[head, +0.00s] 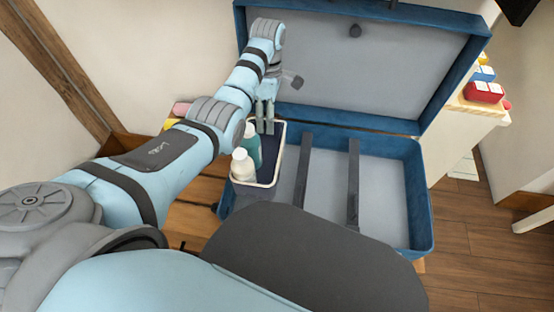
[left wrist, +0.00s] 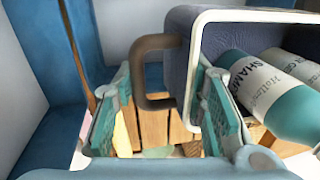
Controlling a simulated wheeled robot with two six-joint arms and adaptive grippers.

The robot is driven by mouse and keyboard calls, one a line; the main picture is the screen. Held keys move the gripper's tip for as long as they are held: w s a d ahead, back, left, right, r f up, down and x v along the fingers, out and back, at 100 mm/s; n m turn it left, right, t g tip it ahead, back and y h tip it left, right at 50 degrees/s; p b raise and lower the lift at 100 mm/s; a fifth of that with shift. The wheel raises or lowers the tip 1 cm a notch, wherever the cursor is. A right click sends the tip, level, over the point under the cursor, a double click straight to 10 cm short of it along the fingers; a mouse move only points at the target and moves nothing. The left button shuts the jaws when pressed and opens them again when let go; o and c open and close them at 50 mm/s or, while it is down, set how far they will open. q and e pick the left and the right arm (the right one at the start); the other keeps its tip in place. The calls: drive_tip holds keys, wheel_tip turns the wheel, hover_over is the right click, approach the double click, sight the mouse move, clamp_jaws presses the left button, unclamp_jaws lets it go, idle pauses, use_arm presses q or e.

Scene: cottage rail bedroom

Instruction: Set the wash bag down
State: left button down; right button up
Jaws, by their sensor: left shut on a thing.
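The wash bag (head: 280,151) is an open navy box with a cream rim, at the left end of the open blue suitcase (head: 424,195). A white-capped bottle (head: 243,166) and a teal bottle (head: 251,146) stand in it. My left gripper (head: 265,118) points down at the bag's far edge and is shut on the bag. In the left wrist view the bag (left wrist: 184,45) shows its brown loop handle (left wrist: 150,101) between the fingers (left wrist: 165,115). The exact contact is unclear. The bag's underside is hidden, so I cannot tell whether it rests on anything. My right gripper is out of view.
The suitcase lid (head: 355,60) stands open behind. Two dark straps (head: 353,180) cross the suitcase's grey floor, which is bare in the middle and right. Wooden slats (left wrist: 155,128) show below the handle. A shelf with coloured items (head: 484,91) stands at the right.

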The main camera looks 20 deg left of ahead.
sight(268, 143)
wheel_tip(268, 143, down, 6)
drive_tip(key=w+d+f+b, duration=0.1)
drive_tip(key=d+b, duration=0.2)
drive_tip(key=b, duration=0.2)
use_arm(q)
wheel_tip(268, 143, down, 16)
drive_tip(key=b, duration=0.3)
drive_tip(key=shift+f, duration=0.2)
drive_tip(key=shift+r, duration=0.1)
drive_tip(key=c, duration=1)
unclamp_jaws()
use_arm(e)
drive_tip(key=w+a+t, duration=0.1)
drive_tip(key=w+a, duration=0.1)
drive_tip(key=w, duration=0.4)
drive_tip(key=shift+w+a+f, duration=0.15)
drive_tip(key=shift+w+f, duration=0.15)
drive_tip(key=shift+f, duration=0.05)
use_arm(q)
wheel_tip(268, 143, up, 12)
drive_tip(key=w+p, duration=0.2)
drive_tip(key=p, duration=0.2)
drive_tip(key=shift+w+a, duration=0.2)
drive_tip(key=shift+a, duration=0.1)
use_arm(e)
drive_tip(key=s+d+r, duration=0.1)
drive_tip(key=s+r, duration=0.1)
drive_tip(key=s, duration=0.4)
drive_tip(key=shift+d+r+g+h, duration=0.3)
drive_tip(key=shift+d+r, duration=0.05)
